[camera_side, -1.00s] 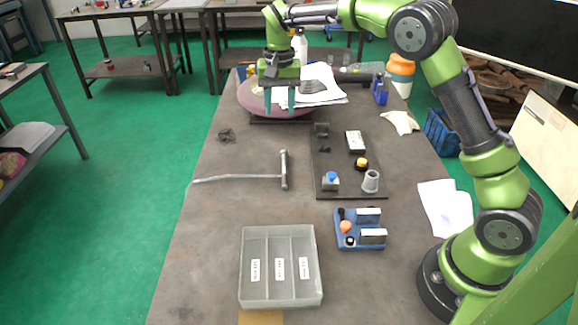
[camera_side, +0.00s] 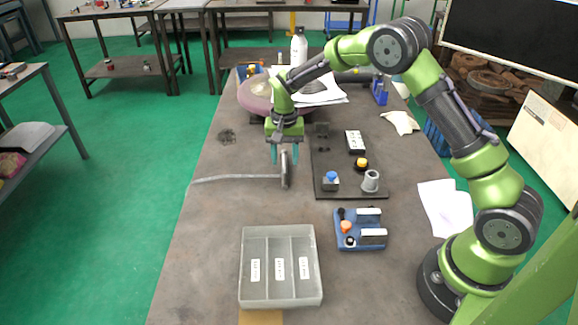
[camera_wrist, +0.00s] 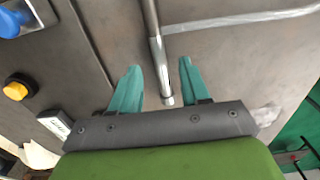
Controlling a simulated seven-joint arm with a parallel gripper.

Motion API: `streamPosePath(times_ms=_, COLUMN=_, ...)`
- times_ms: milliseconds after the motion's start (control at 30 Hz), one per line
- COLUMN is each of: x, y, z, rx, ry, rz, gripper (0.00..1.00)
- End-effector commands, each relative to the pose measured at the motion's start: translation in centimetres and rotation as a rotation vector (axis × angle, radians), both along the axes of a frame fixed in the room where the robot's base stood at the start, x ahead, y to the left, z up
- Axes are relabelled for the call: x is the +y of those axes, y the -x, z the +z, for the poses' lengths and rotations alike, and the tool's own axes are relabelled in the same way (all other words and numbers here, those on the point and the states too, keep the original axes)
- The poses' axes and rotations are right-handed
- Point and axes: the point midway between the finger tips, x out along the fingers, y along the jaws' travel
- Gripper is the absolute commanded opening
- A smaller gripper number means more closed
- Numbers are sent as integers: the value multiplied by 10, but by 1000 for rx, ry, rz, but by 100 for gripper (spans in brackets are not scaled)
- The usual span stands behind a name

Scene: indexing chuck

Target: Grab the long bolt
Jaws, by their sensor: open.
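I cannot tell how high the fingertips are above the bar. A blue holder (camera_side: 344,243) carries small black and orange parts and grey blocks. I cannot tell for certain which thing is the long bolt.
A clear three-compartment tray (camera_side: 247,290) is nearer the front. A reddish disc (camera_side: 247,97) and white papers (camera_side: 315,98) are behind my gripper.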

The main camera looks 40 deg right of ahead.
Motion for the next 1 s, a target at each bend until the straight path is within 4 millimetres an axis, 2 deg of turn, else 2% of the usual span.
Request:
streamPosePath(times_ms=133, x=0, y=0, z=-18, rx=0, ry=0, rz=1, gripper=46)
streamPosePath(times_ms=400, x=1, y=-1, z=-21, rx=-2, ry=-1, rz=0, gripper=46)
streamPosePath(times_ms=467, x=1, y=-1, z=-21, rx=-2, ry=-1, rz=0, gripper=38)
streamPosePath(times_ms=700, x=0, y=-1, z=-20, rx=-1, ry=0, rz=1, gripper=2)
streamPosePath(times_ms=1000, x=0, y=-1, z=-20, rx=-1, ry=0, rz=1, gripper=0)
